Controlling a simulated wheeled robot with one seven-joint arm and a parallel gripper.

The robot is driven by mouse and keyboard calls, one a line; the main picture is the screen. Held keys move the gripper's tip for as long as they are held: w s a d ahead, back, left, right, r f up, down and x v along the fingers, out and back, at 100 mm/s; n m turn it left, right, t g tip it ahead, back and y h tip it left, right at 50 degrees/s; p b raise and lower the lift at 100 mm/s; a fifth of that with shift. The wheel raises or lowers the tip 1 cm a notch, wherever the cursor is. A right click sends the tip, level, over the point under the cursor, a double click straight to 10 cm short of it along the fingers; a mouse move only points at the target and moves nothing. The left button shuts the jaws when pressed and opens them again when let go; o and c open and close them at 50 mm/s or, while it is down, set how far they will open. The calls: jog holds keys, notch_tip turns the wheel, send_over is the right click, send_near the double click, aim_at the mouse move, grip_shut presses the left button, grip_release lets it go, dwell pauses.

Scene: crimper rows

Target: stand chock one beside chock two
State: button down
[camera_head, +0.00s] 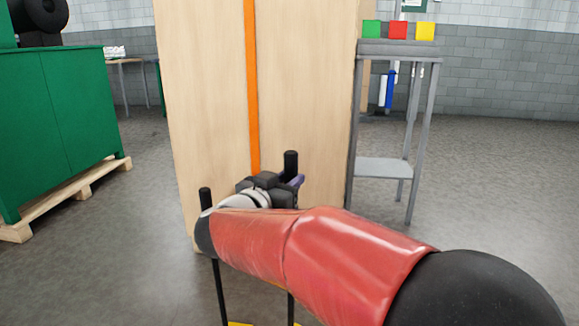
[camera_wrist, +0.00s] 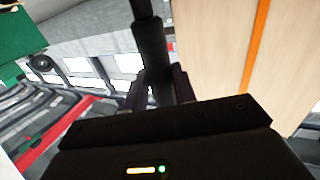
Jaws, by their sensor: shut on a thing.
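My gripper (camera_head: 284,182) is shut on an upright black handle (camera_head: 291,161) in front of the tall wooden crate. In the wrist view the same handle (camera_wrist: 151,50) passes between the dark fingers (camera_wrist: 160,86). A thin dark rod shows below my arm under this handle. A second black-topped rod (camera_head: 205,194) stands to the left, partly hidden by my arm. Bits of yellow (camera_head: 238,323) show at the lower picture edge by the rods. These may be the chocks with long handles, but I cannot tell which is one or two; their bases are mostly out of view.
The wooden crate (camera_head: 205,100) with an orange strap (camera_head: 252,80) stands close ahead. A green cabinet (camera_head: 70,110) on a pallet (camera_head: 85,188) is at left. A grey stand (camera_head: 400,49) with coloured blocks is at right. Bare floor (camera_head: 500,190) lies right of it.

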notch_tip(320, 180, down, 11)
jog(key=b, duration=0.2)
jog(key=shift+f+b, duration=0.2)
jog(key=shift+b, duration=0.2)
jog(key=c, duration=1.6)
grip_release()
jog(key=shift+f, duration=0.25)
jog(key=o, duration=0.5)
jog(key=p+v, duration=0.1)
jog(key=v, duration=1.1)
jog(key=shift+r, duration=0.15)
